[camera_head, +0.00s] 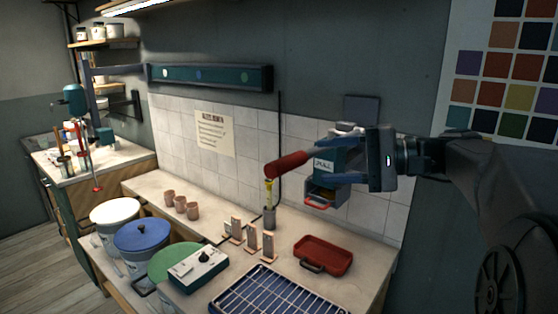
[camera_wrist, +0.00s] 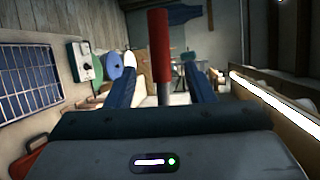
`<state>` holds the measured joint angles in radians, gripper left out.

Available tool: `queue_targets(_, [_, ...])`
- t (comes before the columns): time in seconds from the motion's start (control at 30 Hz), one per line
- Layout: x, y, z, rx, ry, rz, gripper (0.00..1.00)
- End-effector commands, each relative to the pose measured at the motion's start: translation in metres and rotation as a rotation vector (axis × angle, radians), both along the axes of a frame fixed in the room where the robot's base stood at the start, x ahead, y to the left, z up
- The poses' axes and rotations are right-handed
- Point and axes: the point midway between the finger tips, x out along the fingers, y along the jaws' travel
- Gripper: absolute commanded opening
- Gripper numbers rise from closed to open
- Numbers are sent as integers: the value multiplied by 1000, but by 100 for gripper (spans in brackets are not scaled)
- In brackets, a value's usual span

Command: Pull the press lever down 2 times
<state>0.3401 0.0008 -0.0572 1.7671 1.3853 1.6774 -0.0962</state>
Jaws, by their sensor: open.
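The press lever has a thick red grip (camera_head: 288,163) that points left from a blue and grey press body marked "PULL" (camera_head: 323,165) by the tiled wall. In the wrist view the red grip (camera_wrist: 160,45) rises between the two blue fingers, with its grey rod below it. My gripper (camera_wrist: 162,80) is open, one finger on each side of the lever with gaps showing. In the head view my gripper (camera_head: 343,155) reaches in from the right and partly covers the press. Whether any part touches the lever cannot be told.
The counter below holds a pot of tools (camera_head: 269,217), small upright pieces (camera_head: 252,242), a red tray (camera_head: 323,255), a blue rack (camera_head: 268,294) and a control box (camera_head: 198,268). Pink cups (camera_head: 180,203) stand farther left. The wall is close behind the press.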

Motion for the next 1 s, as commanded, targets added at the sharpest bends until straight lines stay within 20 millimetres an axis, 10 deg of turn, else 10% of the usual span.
queue_targets(0.5, [23, 92, -14, -1, 2, 2, 49])
queue_targets(0.93, [26, 101, -17, -2, 0, -1, 49])
queue_targets(1.0, [26, 100, -17, -2, 0, -1, 29])
